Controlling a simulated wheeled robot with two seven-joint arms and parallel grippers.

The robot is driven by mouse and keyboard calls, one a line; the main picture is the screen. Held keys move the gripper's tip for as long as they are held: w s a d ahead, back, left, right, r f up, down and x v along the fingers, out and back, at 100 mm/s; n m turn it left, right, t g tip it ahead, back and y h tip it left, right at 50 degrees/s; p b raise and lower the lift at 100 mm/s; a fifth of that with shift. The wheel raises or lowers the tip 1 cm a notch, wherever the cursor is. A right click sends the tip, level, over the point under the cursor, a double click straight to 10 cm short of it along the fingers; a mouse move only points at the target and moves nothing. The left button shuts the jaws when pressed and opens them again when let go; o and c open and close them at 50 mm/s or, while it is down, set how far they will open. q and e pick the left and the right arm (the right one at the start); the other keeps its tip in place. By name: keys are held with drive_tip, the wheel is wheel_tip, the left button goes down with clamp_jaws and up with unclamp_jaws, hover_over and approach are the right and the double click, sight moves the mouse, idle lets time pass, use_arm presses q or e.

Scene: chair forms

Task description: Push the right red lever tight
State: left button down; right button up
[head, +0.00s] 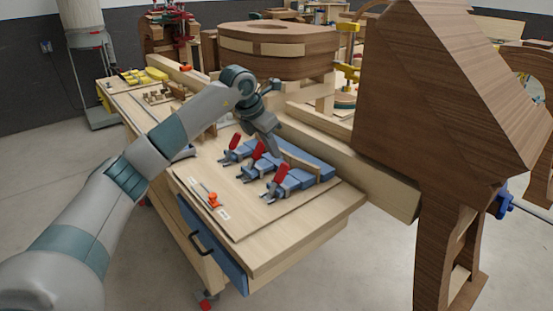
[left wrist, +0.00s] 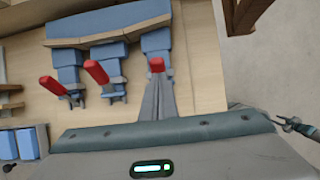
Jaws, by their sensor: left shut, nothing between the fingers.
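Three toggle clamps with red levers stand in a row on blue blocks on the wooden board. The right red lever (head: 281,173) is the one nearest the front in the head view and leans up and away from its base. It also shows in the left wrist view (left wrist: 156,65), just beyond my fingertips, which hide part of its clamp. The middle lever (head: 259,150) and left lever (head: 236,141) also stand raised. My left gripper (head: 276,152) is shut and empty, pointing down close to the right lever; I cannot tell whether it touches. My right gripper is not seen.
The board lies on a wooden workbench (head: 285,245) with a blue drawer. A small orange-red tool (head: 213,199) lies near its front. A wooden beam (head: 375,178) runs behind the clamps. A large dark wooden chair form (head: 440,100) stands close on the right.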

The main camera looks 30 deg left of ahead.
use_arm(q)
drive_tip(key=w+r+b, duration=0.2)
drive_tip(key=w+r, duration=0.1)
drive_tip(key=r, duration=0.4)
drive_tip(key=shift+w+d+r, duration=0.3)
drive_tip(key=shift+w+d, duration=0.05)
drive_tip(key=shift+s, duration=0.1)
